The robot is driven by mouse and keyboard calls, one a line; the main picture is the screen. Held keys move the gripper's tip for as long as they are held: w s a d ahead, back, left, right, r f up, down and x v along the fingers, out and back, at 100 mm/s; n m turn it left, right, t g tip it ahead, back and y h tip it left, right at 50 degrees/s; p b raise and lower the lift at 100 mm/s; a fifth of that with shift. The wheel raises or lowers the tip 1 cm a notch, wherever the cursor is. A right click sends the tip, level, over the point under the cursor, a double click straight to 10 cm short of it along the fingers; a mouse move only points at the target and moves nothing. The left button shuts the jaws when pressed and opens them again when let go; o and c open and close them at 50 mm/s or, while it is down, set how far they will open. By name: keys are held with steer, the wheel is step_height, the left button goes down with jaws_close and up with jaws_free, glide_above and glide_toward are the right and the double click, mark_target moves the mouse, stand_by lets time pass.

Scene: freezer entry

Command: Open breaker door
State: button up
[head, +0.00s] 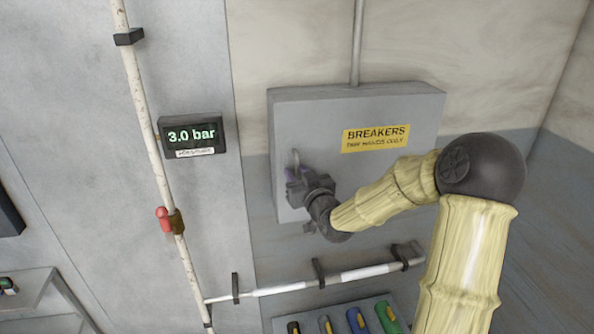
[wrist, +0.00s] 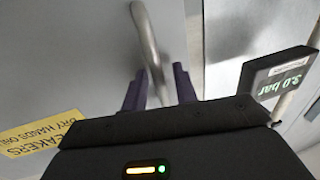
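The grey breaker box (head: 310,125) hangs on the wall, with a yellow BREAKERS label (head: 376,138) on its door. The door looks shut. A metal bar handle (head: 295,160) is on the door's left side; the handle (wrist: 148,45) also shows in the wrist view. My gripper (head: 292,174) is at the handle's lower part. In the wrist view its two purple fingers (wrist: 158,88) stand apart, one on each side of the handle, with small gaps showing. I cannot tell if either finger touches it. My gripper hides the handle's lower end in the head view.
A pressure display reading 3.0 bar (head: 192,135) and a vertical pipe with a red valve handle (head: 163,219) are left of the box. A white horizontal pipe (head: 290,287) runs below it. Several coloured items (head: 357,320) stand at the bottom.

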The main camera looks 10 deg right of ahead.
jaws_close()
stand_by(0.4)
